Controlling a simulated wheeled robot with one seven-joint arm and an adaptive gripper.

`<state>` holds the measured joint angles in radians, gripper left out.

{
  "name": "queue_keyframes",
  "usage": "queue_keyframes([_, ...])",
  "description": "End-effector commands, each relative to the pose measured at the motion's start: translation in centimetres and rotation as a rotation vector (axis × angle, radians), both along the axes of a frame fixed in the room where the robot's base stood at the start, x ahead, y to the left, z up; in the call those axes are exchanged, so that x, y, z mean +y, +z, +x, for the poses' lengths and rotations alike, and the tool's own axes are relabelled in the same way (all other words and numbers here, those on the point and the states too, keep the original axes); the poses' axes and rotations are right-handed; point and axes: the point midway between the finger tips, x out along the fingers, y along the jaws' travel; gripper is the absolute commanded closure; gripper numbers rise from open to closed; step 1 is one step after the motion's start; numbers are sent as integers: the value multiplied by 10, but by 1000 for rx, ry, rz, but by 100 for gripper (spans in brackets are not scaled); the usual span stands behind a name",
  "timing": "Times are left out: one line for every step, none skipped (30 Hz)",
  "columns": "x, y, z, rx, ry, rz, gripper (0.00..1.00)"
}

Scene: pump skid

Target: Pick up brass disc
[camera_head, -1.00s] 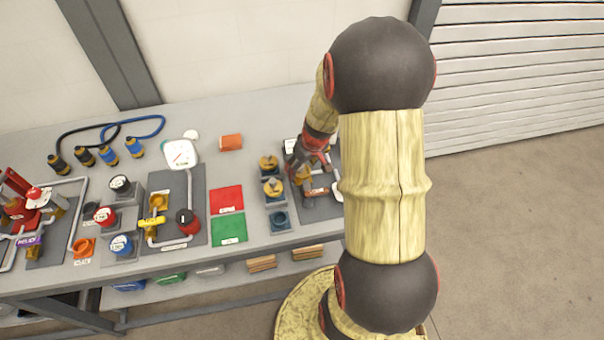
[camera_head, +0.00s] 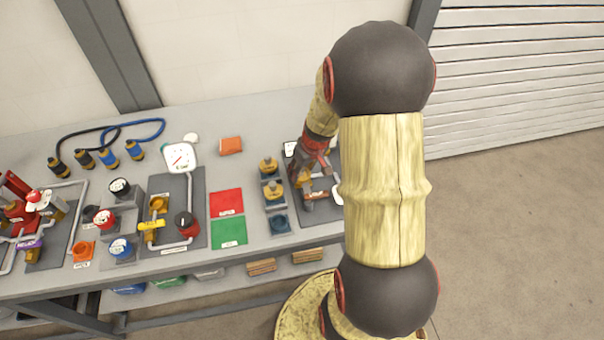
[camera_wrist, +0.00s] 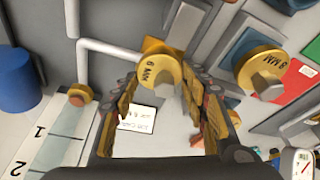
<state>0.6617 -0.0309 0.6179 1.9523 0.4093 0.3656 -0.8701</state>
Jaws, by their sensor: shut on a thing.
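A brass disc (camera_wrist: 158,68) marked 6 MM, with a grey stub, sits between my fingertips in the wrist view. My gripper (camera_wrist: 172,80) is shut on it, with the fingers on either side. A second brass disc (camera_wrist: 260,72), marked 8 MM, sits apart to the right in the wrist view. Two brass discs stand on holders in the head view, the far one (camera_head: 268,164) and the near one (camera_head: 273,188).
An empty blue holder (camera_head: 279,222) stands in front of the two discs. Red (camera_head: 226,202) and green (camera_head: 229,232) mats lie left of the holders. A white pipe (camera_wrist: 108,48) runs close to my gripper. A gauge (camera_head: 180,156) and valves crowd the left side.

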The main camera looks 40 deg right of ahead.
Motion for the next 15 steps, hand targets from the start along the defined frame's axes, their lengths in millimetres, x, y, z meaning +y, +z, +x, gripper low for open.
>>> queue_keyframes([0,1,0,-1,0,0,86])
queue_keyframes([0,2,0,-1,0,0,86])
queue_keyframes([0,3,0,-1,0,-1,86])
queue_keyframes([0,5,1,-2,1,-2,86])
queue_keyframes([0,7,1,-2,1,-2,86])
queue_keyframes([-1,11,1,-3,1,-2,86])
queue_keyframes([-1,14,1,-3,1,-2,86])
queue_keyframes([-1,18,1,-3,0,-1,86])
queue_keyframes([-1,24,1,-4,0,-2,86])
queue_keyframes([-1,29,1,-4,0,-3,86])
queue_keyframes([-1,34,1,-4,1,-3,86])
queue_keyframes([-1,40,-3,-4,-2,-2,86])
queue_keyframes([0,45,-8,-4,-2,-2,86])
queue_keyframes([0,50,-13,-4,-2,-2,86])
queue_keyframes([0,58,-20,-5,-3,-3,86])
